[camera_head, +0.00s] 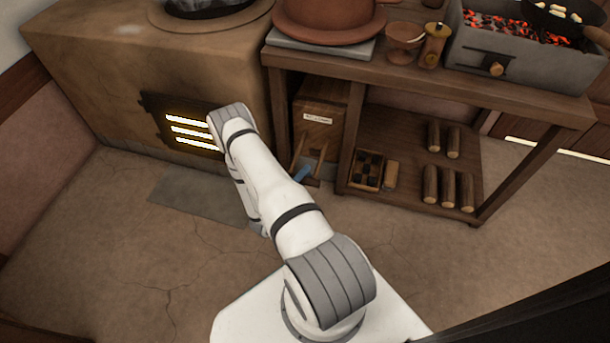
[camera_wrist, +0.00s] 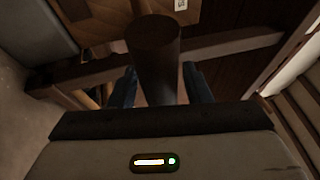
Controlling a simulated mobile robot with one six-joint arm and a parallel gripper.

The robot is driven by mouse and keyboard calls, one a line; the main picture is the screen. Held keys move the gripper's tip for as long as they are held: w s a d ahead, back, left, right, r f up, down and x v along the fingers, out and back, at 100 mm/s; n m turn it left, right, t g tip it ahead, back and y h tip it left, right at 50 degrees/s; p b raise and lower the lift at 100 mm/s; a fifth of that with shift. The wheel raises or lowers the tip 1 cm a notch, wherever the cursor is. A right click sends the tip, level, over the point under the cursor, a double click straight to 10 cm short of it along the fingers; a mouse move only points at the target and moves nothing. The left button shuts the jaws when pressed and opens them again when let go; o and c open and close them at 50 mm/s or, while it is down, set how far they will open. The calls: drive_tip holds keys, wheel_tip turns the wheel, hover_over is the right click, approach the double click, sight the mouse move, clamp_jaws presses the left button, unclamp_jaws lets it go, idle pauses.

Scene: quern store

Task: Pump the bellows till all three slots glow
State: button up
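The clay stove's slotted grate (camera_head: 186,127) is at the left in the head view. All three slots glow bright yellow-white. The bellows (camera_head: 318,120) is a brown wooden box with a white label, under the table, with wooden rods (camera_head: 320,160) coming out of its front. My gripper (camera_head: 303,173) is low in front of it, mostly hidden by my arm. In the wrist view my gripper's blue fingers (camera_wrist: 160,87) stand either side of a dark round handle (camera_wrist: 153,45), with narrow gaps showing beside it. The gripper looks open around the handle.
The table (camera_head: 420,78) carries a brazier (camera_head: 525,65) with glowing coals. On its low shelf are a compartmented box (camera_head: 367,170) and several short logs (camera_head: 448,187). A grey floor plate (camera_head: 200,195) lies before the stove. The floor at the left is clear.

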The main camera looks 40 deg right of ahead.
drive_tip(key=shift+p+v, duration=0.95)
drive_tip(key=shift+v, duration=2.95)
